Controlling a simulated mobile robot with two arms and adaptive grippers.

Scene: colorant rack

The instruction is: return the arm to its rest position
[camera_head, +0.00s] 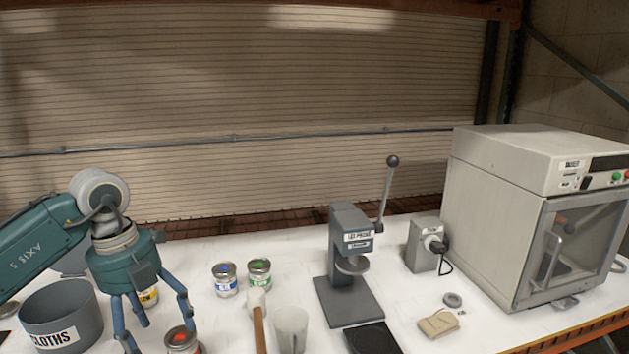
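My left arm comes in from the left, and its teal gripper (158,328) points down over the left part of the white table (290,244). Its blue fingers are spread apart with nothing between them. A can with a yellow label (149,297) stands behind the fingers and is partly hidden by them. A can with a red label (182,342) stands close to the right finger, near the bottom edge; I cannot tell whether they touch. My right gripper is not in view.
A grey CLOTHS bin (62,312) stands left of the gripper. A lever press (349,265) and a large oven (500,220) are farther right.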

